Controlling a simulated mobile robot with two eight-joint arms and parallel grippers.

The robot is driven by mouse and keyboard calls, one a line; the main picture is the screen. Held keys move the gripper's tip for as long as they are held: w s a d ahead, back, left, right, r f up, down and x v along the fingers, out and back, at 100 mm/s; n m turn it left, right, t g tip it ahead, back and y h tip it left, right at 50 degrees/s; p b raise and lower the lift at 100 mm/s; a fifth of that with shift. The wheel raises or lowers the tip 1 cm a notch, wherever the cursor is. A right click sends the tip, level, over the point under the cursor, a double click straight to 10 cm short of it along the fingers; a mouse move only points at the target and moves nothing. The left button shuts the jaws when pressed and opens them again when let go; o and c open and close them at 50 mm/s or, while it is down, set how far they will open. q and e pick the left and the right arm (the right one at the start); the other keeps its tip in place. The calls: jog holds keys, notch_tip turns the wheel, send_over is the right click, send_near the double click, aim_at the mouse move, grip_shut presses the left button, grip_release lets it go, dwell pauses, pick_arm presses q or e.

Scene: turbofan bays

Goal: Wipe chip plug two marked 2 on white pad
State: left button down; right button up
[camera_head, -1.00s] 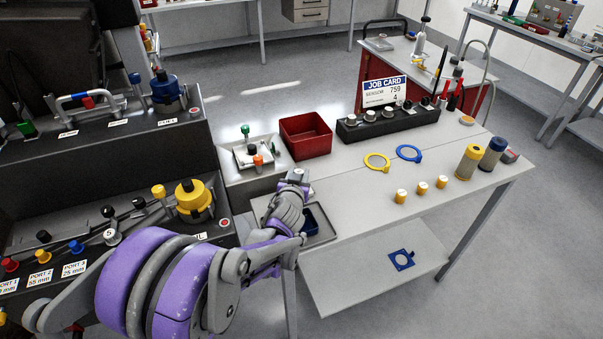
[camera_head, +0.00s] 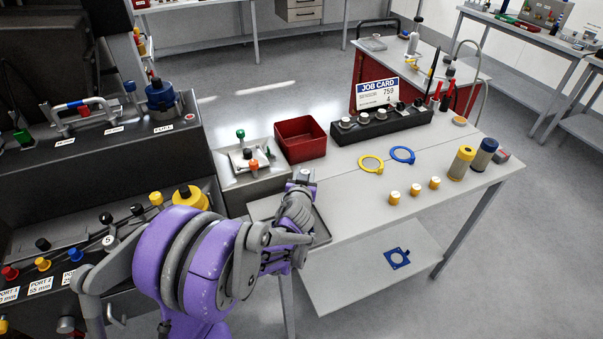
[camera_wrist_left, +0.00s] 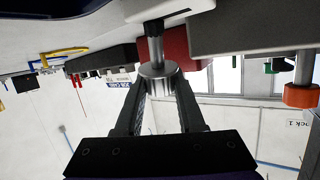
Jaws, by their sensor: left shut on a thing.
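My left gripper (camera_head: 303,178) is over the near left part of the grey table in the head view. In the left wrist view the gripper (camera_wrist_left: 158,82) is shut on a plug with a ribbed silver head (camera_wrist_left: 157,70) and a dark stem. No 2 can be read on it. The stem points toward a pale surface at the top of that view; I cannot tell whether they touch. I cannot make out the white pad for certain. My right gripper is not in view.
A grey tray (camera_head: 322,237) lies partly under my left arm. A fixture with green, black and orange knobs (camera_head: 253,166) and a red bin (camera_head: 301,139) stand behind.

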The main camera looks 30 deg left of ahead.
pick_arm(q)
jog(key=shift+s+a+f, duration=0.1)
jog(key=shift+s+a, duration=0.15)
jog(key=shift+s, duration=0.15)
jog(key=shift+s+a+b, duration=0.3)
jog(key=shift+s+a, duration=0.05)
jog(key=shift+s, duration=0.05)
jog(key=shift+a, duration=0.1)
